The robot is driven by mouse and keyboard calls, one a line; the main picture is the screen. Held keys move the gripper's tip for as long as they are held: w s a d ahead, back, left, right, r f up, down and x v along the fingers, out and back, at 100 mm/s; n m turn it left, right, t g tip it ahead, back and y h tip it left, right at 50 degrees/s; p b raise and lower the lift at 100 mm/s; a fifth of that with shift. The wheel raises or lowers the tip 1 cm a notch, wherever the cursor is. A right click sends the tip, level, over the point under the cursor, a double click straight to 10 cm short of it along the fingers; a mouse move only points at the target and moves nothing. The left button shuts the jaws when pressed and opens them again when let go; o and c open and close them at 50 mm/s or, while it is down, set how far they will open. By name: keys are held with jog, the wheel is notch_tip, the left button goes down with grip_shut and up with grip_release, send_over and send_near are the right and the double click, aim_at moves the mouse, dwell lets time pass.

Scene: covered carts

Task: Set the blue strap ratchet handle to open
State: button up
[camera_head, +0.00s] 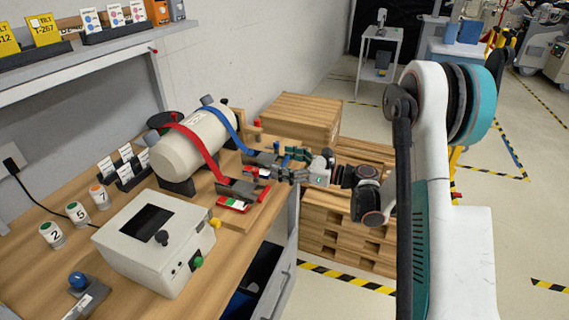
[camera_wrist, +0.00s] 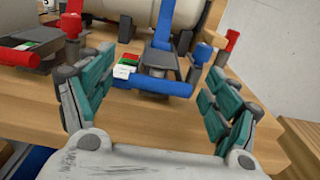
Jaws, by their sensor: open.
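The blue strap (camera_head: 222,124) runs over a cream cylinder (camera_head: 188,150) to a dark ratchet at the near side of the wooden board. In the wrist view, the blue strap (camera_wrist: 164,28) meets the ratchet body (camera_wrist: 157,58), and the bar-like blue ratchet handle (camera_wrist: 152,88) lies low across its near side. A red and green label (camera_wrist: 127,64) sits beside it. My gripper (camera_wrist: 143,62) is open, its teal fingers on either side of the handle, with no visible grip. In the head view my gripper (camera_head: 284,165) is at the ratchet and partly hides it.
A red strap (camera_head: 197,146) with its own ratchet (camera_head: 237,190) lies to the left. A control box (camera_head: 155,243) stands nearer on the bench. Wooden crates (camera_head: 300,118) and pallets stand beyond the bench edge. A red upright handle (camera_wrist: 232,41) is right of the ratchet.

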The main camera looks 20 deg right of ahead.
jog(key=c, duration=1.6)
jog(key=shift+a+r+p, duration=0.1)
jog(key=shift+r+p, duration=0.25)
jog(key=shift+r, duration=0.55)
jog(key=o, duration=1.6)
jog(key=shift+f, duration=0.1)
jog(key=v, duration=1.2)
